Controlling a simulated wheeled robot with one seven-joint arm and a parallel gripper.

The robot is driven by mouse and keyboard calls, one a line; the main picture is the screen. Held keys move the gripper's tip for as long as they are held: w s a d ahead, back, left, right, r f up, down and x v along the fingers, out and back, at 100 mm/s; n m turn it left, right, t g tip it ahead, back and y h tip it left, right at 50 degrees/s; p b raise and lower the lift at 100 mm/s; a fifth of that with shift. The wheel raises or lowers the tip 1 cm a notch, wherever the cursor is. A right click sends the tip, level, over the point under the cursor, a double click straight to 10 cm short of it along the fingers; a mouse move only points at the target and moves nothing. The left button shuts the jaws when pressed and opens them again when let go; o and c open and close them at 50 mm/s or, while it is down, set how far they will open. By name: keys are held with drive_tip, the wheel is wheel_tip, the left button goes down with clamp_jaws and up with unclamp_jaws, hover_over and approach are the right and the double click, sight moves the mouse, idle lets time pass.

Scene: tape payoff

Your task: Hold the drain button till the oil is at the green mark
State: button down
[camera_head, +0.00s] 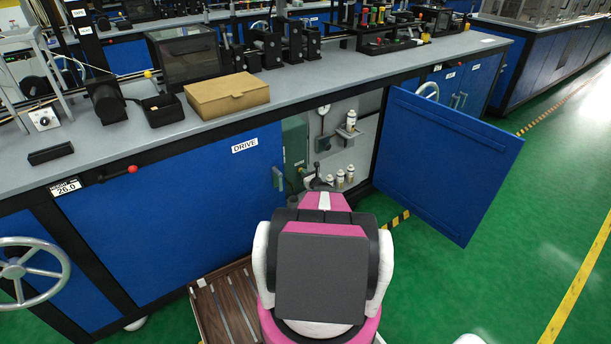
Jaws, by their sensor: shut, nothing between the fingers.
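My arm reaches toward the open cabinet under the bench. The small dark tip just past its pink link looks like my gripper (317,171), shut and empty, low in the cabinet opening. Behind it is a light back panel (342,151) with a round gauge (322,110) and several white-and-metal fittings, one on a small bracket (351,121) and two lower down (340,178). I cannot pick out the drain button, the oil level or the green mark. My arm hides the lower cabinet, and I cannot tell whether my gripper touches anything.
A blue door (447,160) stands open on the right. A closed blue panel labelled DRIVE (170,215) is on the left. A cardboard box (227,95) lies on the grey bench top (310,77). A brown slatted platform (225,305) is on the floor. Green floor is clear at right.

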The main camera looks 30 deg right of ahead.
drive_tip(key=shift+w+d+f, duration=0.1)
drive_tip(key=shift+w+d, duration=0.1)
drive_tip(key=shift+w, duration=0.95)
idle(1.1)
drive_tip(key=shift+s, duration=0.1)
drive_tip(key=s, duration=1.5)
drive_tip(key=shift+s+d, duration=0.2)
drive_tip(key=shift+d, duration=0.15)
